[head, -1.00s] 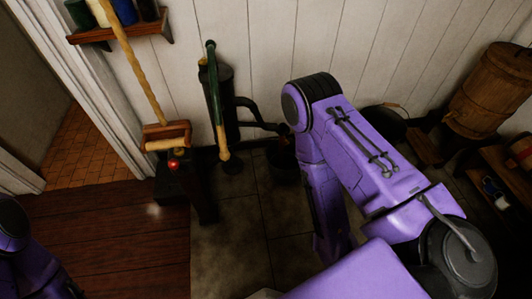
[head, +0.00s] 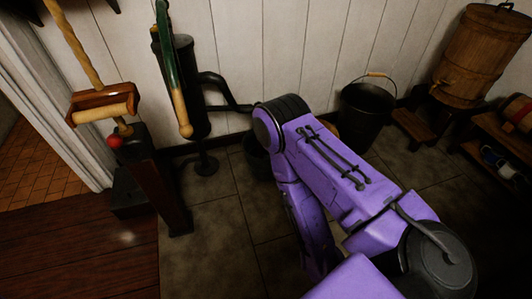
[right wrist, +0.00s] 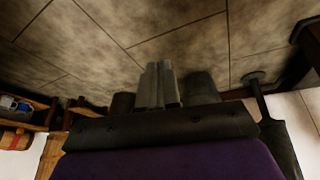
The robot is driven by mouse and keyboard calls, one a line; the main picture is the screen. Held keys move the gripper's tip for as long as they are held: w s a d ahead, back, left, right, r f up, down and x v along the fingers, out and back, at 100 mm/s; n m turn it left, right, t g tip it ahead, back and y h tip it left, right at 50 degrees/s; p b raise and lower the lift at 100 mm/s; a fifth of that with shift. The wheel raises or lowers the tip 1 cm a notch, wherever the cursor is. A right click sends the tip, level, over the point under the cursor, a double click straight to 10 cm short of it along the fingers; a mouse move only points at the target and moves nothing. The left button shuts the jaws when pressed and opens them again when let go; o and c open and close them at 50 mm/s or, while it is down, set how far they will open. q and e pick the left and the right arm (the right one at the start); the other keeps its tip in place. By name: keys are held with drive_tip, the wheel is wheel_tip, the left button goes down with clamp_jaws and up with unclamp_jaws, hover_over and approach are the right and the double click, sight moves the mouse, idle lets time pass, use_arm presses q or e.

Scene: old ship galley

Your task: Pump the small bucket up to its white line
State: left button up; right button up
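The pump (head: 180,90) stands against the white wall in the head view. Its green lever (head: 166,50) slopes down to a wooden grip (head: 182,115). Its spout pipe (head: 228,97) runs right. A dark bucket (head: 254,158) stands on the floor below the spout, mostly hidden by my right arm; no white line or water level shows. In the right wrist view my right gripper (right wrist: 158,85) has its grey fingers together with nothing seen between them. A dark rounded shape (right wrist: 201,86), probably that bucket, is just beyond them. My left gripper is out of view.
A larger bucket (head: 367,112) with a wooden-gripped handle stands by the wall at right. A wooden barrel (head: 477,58) with a tap is farther right. A post with a red knob (head: 115,142) stands left of the pump. Tiled floor (head: 205,245) is open in front.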

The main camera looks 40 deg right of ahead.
drive_tip(key=o, duration=1.2)
drive_tip(key=p+v, duration=0.9)
drive_tip(key=v, duration=0.2)
drive_tip(key=shift+p, duration=0.3)
drive_tip(key=w+d+r+p, duration=0.3)
drive_tip(key=r+p, duration=0.4)
drive_tip(key=p, duration=0.1)
drive_tip(key=shift+r, duration=0.4)
